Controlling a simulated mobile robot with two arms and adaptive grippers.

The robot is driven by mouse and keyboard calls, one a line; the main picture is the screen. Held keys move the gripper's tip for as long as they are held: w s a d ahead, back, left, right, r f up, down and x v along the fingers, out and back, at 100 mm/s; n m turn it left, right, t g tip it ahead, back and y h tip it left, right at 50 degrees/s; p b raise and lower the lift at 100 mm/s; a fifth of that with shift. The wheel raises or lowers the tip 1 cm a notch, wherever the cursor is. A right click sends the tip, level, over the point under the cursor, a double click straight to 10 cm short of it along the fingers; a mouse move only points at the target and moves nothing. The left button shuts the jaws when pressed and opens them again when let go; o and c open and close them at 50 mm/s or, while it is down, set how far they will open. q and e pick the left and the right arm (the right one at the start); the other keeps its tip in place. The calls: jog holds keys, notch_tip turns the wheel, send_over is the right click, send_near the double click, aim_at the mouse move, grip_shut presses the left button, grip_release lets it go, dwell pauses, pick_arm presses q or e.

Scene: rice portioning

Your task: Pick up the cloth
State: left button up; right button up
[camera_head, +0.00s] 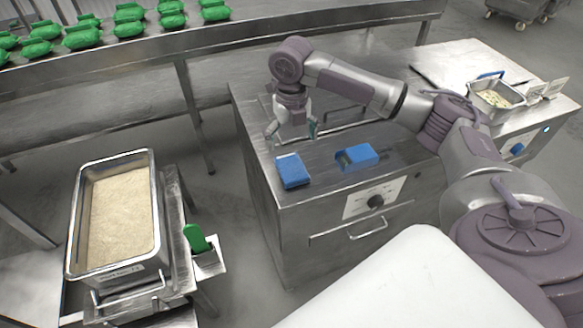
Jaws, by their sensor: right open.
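A blue folded piece that looks like the cloth (292,171) lies flat near the front left corner of the metal cabinet top. A second blue piece (360,155) lies to its right, by a dark recess; I cannot tell which of the two is the cloth. My right gripper (292,132) points down above the cabinet top, behind the left blue piece. Its fingers are spread and nothing is between them. My left gripper is not in view.
The metal cabinet (250,120) has a dial and a handle on its front. Green packs (82,38) line a conveyor behind. A smaller food tray (495,113) stands at right.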

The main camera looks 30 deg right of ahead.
aim_at(292, 166)
notch_tip(292, 166, down, 4)
jog(key=shift+r, duration=0.2)
jog(key=shift+s+f+p, duration=0.1)
jog(key=shift+f+p, duration=0.3)
jog(key=shift+f, duration=0.15)
notch_tip(292, 166, down, 4)
jog(key=shift+a+f+p, duration=0.1)
jog(key=shift+f+p, duration=0.1)
jog(key=shift+p, duration=0.3)
jog(key=c, duration=1.1)
jog(key=shift+r, duration=0.1)
jog(key=shift+r, duration=0.5)
jog(key=r, duration=0.1)
jog(key=s+r+b, duration=0.1)
jog(key=r, duration=0.1)
jog(key=shift+r, duration=0.25)
jog(key=s+r+b, duration=0.1)
jog(key=s+r, duration=0.5)
jog(key=s, duration=0.4)
jog(key=shift+s+d+r+b, duration=0.25)
jog(key=shift+s+d+b, duration=0.1)
jog(key=shift+d+b, duration=0.05)
